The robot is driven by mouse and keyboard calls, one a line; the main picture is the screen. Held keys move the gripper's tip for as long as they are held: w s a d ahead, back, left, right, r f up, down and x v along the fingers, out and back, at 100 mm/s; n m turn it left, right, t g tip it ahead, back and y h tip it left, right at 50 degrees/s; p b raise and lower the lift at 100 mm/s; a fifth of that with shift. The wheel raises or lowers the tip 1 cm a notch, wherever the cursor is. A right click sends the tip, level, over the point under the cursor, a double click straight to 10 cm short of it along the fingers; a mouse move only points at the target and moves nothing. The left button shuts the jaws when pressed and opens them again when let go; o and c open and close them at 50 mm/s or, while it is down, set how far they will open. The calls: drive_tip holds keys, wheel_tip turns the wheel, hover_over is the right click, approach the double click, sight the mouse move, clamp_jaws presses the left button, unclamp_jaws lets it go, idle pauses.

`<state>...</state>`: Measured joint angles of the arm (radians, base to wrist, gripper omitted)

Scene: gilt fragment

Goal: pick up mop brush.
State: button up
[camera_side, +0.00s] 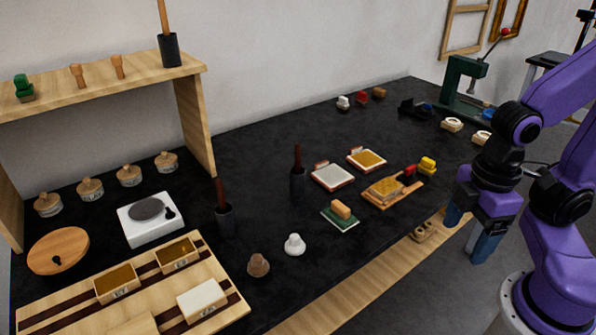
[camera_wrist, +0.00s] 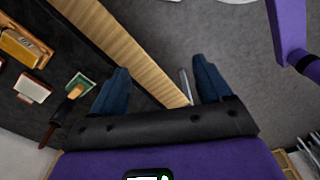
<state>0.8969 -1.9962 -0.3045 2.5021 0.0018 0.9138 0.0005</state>
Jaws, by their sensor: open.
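Brush-like tools with long handles stand upright in dark cups. One dark red handle (camera_side: 297,158) rises from a cup (camera_side: 297,180) mid-table. A similar handle (camera_side: 221,193) stands in a cup (camera_side: 225,220) further left. A lighter brown handle (camera_side: 164,16) stands in a cup (camera_side: 169,50) on the shelf. No bristles are visible, and I cannot tell which is the mop brush. My gripper (camera_side: 470,235) hangs off the table's right front side, apart from all of them. In the wrist view my gripper (camera_wrist: 161,64) is open and empty, above the floor and table edge.
A green pad with an orange block (camera_side: 341,212), a white tray (camera_side: 332,176) and a gold-topped board (camera_side: 383,190) lie near the upright cups. A white scale (camera_side: 149,218) and wooden tray (camera_side: 225,290) are left. A green press (camera_side: 464,85) stands back right.

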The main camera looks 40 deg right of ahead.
drive_tip(key=c, duration=0.6)
drive_tip(key=shift+o, duration=0.2)
